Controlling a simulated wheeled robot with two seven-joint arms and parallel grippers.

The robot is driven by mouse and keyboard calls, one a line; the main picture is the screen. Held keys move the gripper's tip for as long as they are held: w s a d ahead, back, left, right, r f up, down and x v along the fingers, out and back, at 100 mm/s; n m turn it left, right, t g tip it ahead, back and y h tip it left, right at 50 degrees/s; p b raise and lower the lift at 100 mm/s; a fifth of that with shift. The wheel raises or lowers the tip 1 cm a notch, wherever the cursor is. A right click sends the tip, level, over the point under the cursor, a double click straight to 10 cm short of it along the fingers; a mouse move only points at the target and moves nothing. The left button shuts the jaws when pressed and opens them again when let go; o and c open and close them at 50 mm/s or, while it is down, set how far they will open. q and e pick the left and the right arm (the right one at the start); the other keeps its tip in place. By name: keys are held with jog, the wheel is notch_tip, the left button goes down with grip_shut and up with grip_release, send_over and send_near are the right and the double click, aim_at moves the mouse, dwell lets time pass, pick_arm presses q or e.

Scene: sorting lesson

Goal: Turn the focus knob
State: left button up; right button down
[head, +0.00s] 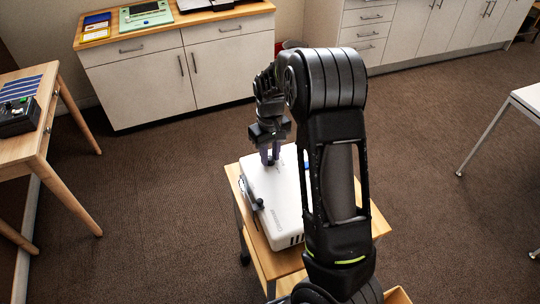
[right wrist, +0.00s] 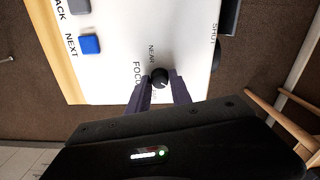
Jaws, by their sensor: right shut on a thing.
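The white projector-like device (head: 277,207) sits on a small wooden cart (head: 243,200). The device's top shows in the right wrist view (right wrist: 190,40), with the printed words NEAR and FOCUS, partly covered. The black round focus knob (right wrist: 160,77) stands beside those words. My right gripper (right wrist: 160,90) has its two fingers on either side of the knob, shut on it. In the head view my right gripper (head: 270,158) points down at the device's far end, and the knob is hidden there. My left gripper is not in view.
A blue button (right wrist: 89,44) marked NEXT and a grey button (right wrist: 79,6) lie on the device's top. A wooden table (head: 45,125) with a black box (head: 17,117) stands at left. White cabinets (head: 150,85) line the back. Carpeted floor around the cart is clear.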

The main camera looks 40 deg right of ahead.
aim_at(270, 158)
jog(key=c, duration=1.2)
grip_release()
jog(key=shift+o, duration=0.2)
jog(key=shift+w+r, duration=0.1)
jog(key=shift+r, duration=0.5)
notch_tip(270, 158, up, 7)
jog(key=shift+f+b, duration=0.15)
jog(key=shift+b, duration=0.65)
jog(key=shift+f, duration=0.1)
